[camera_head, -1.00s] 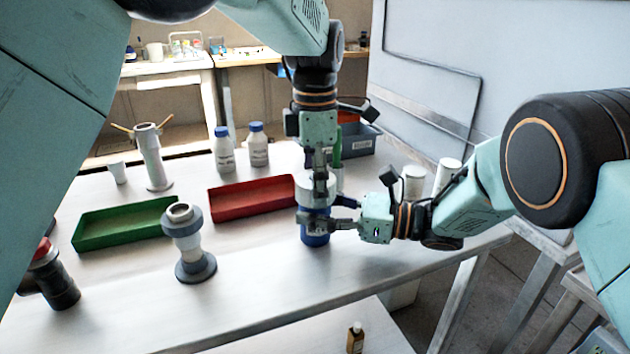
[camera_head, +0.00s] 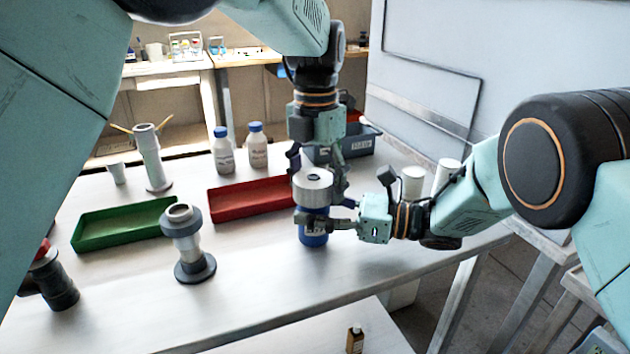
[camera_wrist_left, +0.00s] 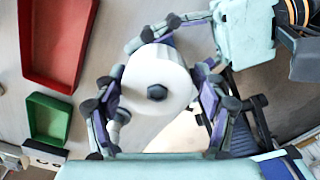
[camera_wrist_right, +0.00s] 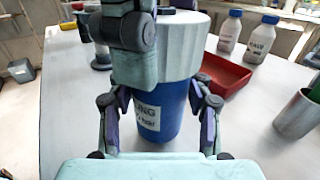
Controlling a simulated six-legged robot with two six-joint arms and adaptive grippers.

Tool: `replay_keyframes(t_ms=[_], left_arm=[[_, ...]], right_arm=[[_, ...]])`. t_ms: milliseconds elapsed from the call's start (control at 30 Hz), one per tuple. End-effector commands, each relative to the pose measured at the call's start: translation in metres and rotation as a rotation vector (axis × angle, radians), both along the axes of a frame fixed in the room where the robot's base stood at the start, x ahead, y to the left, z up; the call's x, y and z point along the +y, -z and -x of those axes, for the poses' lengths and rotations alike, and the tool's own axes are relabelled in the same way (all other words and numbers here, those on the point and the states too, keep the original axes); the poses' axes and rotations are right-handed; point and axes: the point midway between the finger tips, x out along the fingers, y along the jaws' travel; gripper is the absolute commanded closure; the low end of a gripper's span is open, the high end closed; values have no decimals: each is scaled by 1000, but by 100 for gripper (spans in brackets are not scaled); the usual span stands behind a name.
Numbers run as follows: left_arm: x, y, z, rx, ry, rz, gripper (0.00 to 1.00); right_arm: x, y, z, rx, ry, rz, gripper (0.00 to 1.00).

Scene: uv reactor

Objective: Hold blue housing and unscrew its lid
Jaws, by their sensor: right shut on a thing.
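The blue housing (camera_head: 314,239) stands upright on the table near the right end, with its white lid (camera_head: 313,188) on top. The right wrist view shows the blue body (camera_wrist_right: 172,112) with a printed label and the lid (camera_wrist_right: 178,50) seated on it. My right gripper (camera_head: 328,222) is shut on the blue body from the right side. My left gripper (camera_head: 320,180) points down from above, its open fingers on either side of the lid. In the left wrist view the lid (camera_wrist_left: 160,80) with its dark central knob lies between the fingers; contact is unclear.
A red tray (camera_head: 252,217), a green tray (camera_head: 125,240) and a grey flanged pipe piece (camera_head: 186,250) are to the left. Two blue-capped bottles (camera_head: 224,158) and a grey bin (camera_head: 360,145) stand behind. White cylinders (camera_head: 412,188) stand right, near my right arm.

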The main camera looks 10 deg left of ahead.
Motion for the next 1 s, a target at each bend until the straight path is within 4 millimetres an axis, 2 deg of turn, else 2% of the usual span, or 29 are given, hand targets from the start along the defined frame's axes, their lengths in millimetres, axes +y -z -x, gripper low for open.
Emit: replay_keyframes(t_ms=[33, 167, 467, 900, 1000], left_arm=[[0, 0, 0, 0, 1, 0, 24], [1, 0, 0, 1, 1, -2, 13], [1, -1, 1, 2, 2, -2, 13], [2, -44, 1, 2, 1, -2, 13], [2, -48, 0, -2, 1, -2, 18]], right_arm=[[0, -1, 0, -1, 1, -1, 100], [-1, -1, -1, 0, 3, -1, 100], [-2, 0, -2, 2, 6, 0, 100], [-2, 0, -2, 3, 7, 0, 100], [-2, 0, -2, 3, 7, 0, 100]])
